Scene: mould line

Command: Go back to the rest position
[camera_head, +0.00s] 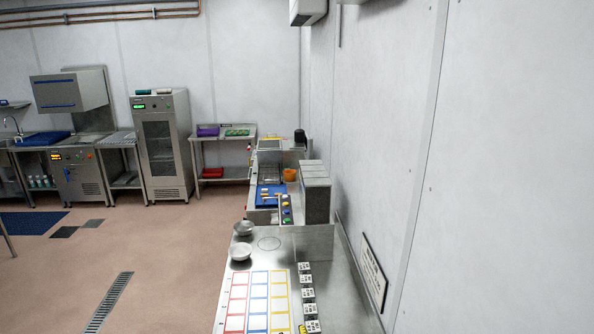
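My gripper and arm are not in view in the head view. A steel bench (318,246) runs along the right wall, with red, blue and yellow framed cards (259,293) lying on it at the front. Several small white blocks with dark markings (306,280) stand in a row to the right of the cards. Two round metal bowls (240,251) sit at the bench's left edge, one behind the other. Nothing shows whether my gripper holds anything.
Further back stand a grey box unit (316,192), a blue tray (268,194) and an orange container (290,175). A tall steel cabinet (162,150) and side tables line the far wall. The right wall (385,130) is close to the bench. The floor (150,240) at left is mostly clear.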

